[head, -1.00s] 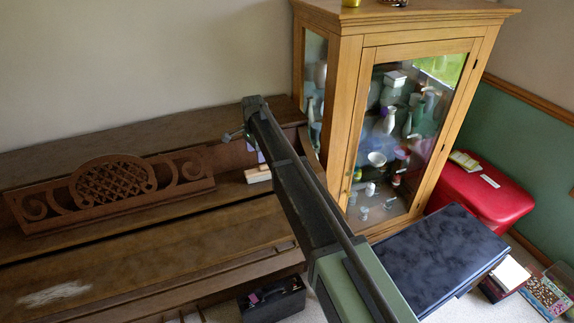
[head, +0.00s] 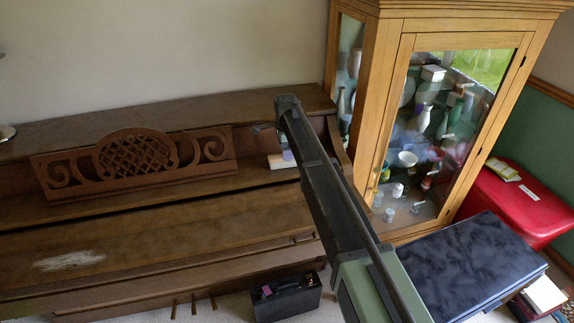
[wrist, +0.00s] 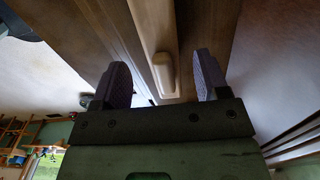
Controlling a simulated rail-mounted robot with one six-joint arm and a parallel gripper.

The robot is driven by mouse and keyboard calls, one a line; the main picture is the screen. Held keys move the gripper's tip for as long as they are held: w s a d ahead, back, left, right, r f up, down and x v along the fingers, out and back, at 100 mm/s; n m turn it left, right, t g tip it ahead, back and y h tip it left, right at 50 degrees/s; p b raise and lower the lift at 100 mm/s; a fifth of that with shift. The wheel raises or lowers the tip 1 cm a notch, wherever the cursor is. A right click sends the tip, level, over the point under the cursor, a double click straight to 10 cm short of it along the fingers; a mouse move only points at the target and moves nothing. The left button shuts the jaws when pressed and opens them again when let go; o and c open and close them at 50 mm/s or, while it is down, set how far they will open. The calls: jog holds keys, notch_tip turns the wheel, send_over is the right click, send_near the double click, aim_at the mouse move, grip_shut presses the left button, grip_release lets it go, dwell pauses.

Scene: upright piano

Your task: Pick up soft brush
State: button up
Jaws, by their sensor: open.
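A pale wooden brush (head: 276,162) lies on the piano's ledge, right of the carved music desk. My gripper (head: 272,142) is just above it in the head view, with one purple-grey pad showing and part of the brush hidden. In the wrist view, the brush's rounded pale body (wrist: 165,72) appears between the two spread fingers of my gripper (wrist: 160,62). The gripper is open, and I see no finger touching the brush. Its bristles cannot be made out.
The carved music desk (head: 135,162) stands left of the brush. A glass-fronted cabinet (head: 395,130) is close on the right. The piano lid (head: 170,240) is bare except for a whitish patch (head: 70,260). A black case (head: 285,297) and a dark-topped bench (head: 445,265) are below.

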notch_tip(320, 180, down, 5)
jog(key=b, duration=0.3)
jog(key=shift+w+b, duration=0.15)
jog(key=shift+b, duration=0.2)
jog(key=shift+r, duration=0.25)
jog(key=c, duration=1)
jog(key=shift+c, duration=0.2)
jog(key=shift+r+p, duration=0.15)
jog(key=shift+p, duration=0.2)
notch_tip(320, 180, up, 20)
jog(key=p, duration=1.9)
jog(key=shift+p, duration=0.4)
